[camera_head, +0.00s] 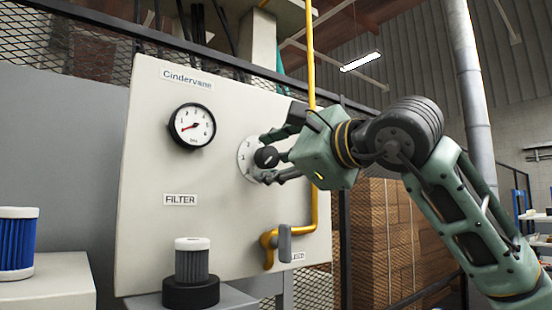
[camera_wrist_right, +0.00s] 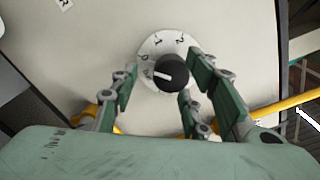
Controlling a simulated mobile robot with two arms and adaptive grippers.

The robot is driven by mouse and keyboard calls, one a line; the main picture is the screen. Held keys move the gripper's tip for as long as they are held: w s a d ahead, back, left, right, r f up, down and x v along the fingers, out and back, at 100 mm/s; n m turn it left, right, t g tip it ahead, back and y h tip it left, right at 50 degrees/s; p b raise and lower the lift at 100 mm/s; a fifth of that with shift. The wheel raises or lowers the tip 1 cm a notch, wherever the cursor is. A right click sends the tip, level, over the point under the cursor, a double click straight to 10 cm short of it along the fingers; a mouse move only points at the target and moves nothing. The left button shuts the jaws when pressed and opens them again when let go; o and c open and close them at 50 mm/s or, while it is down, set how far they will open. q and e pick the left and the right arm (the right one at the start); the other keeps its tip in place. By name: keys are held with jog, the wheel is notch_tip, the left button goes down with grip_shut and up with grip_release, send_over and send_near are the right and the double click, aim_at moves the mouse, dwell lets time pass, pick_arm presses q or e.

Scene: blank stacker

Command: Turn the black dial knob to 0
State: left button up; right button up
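The black dial knob (camera_head: 266,157) sits on a white round dial plate (camera_head: 246,163) on the pale panel. In the right wrist view the knob (camera_wrist_right: 174,74) has a white mark pointing left, a little past the 0 on the plate (camera_wrist_right: 147,50); 1 and 2 also show. My right gripper (camera_head: 275,156) reaches in from the right with its fingers around the knob. The right wrist view shows its fingers (camera_wrist_right: 163,74) apart, one left of the knob with a gap and others close to its right side. My left gripper is not in view.
A round gauge (camera_head: 192,126) is above left of the dial. A yellow pipe (camera_head: 312,210) with a grey-handled valve (camera_head: 284,243) runs below right. A filter (camera_head: 192,260) stands in front of the panel and a blue one (camera_head: 17,243) at left.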

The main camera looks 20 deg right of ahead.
jog(key=shift+w+d+r, duration=0.1)
jog(key=shift+d, duration=0.05)
jog(key=shift+s+d, duration=0.1)
jog(key=shift+s, duration=0.1)
jog(key=v, duration=1.1)
jog(key=shift+s, duration=0.25)
